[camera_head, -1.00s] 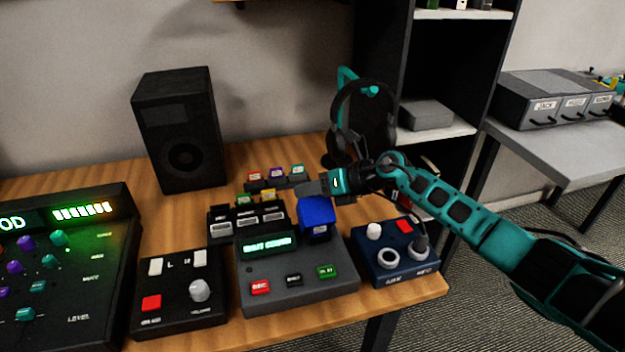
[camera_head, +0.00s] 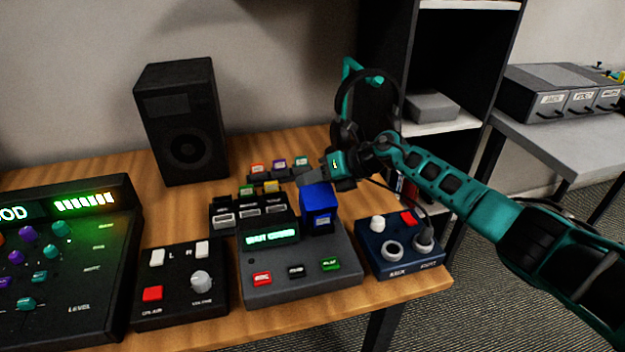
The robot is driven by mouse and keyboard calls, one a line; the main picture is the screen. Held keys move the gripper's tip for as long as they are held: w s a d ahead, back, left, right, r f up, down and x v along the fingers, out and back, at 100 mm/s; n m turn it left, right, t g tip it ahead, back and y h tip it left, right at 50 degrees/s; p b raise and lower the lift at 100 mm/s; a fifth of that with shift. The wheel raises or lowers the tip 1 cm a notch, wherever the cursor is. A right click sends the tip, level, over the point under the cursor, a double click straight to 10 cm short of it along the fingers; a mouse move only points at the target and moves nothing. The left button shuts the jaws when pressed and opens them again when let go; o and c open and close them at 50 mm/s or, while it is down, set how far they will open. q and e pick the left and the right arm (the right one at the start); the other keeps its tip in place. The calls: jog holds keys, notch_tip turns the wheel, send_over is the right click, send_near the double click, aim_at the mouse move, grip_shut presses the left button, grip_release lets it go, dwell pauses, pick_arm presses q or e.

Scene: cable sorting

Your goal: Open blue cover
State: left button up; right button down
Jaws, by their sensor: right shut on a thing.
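The blue cover (camera_head: 319,203) stands on the back right of a grey device (camera_head: 300,283) with a lit green display (camera_head: 271,237). A small label shows on the lower part of its front. My right gripper (camera_head: 314,176) reaches in from the right, its fingers at the top rear edge of the cover. The fingers are shut on the cover; the exact contact is partly hidden behind it. What lies under the cover cannot be seen. My left gripper is not in view.
A navy box with a knob (camera_head: 398,247) stands to the right, a black box with a red button (camera_head: 180,288) to the left. A mixer (camera_head: 65,270) is at far left. A speaker (camera_head: 180,120) and headphones (camera_head: 369,105) stand behind. Small coloured-tag blocks (camera_head: 279,165) sit nearby.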

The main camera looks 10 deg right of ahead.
jog(key=c, duration=1.4)
grip_release()
jog(key=shift+w+d, duration=0.1)
jog(key=shift+w, duration=0.1)
jog(key=shift+c, duration=0.2)
jog(key=o, duration=0.3)
jog(key=shift+w+f, duration=0.15)
jog(key=shift+f, duration=0.1)
jog(key=shift+o, duration=0.2)
jog(key=p+v, duration=0.1)
jog(key=v, duration=1.2)
jog(key=shift+o, duration=0.2)
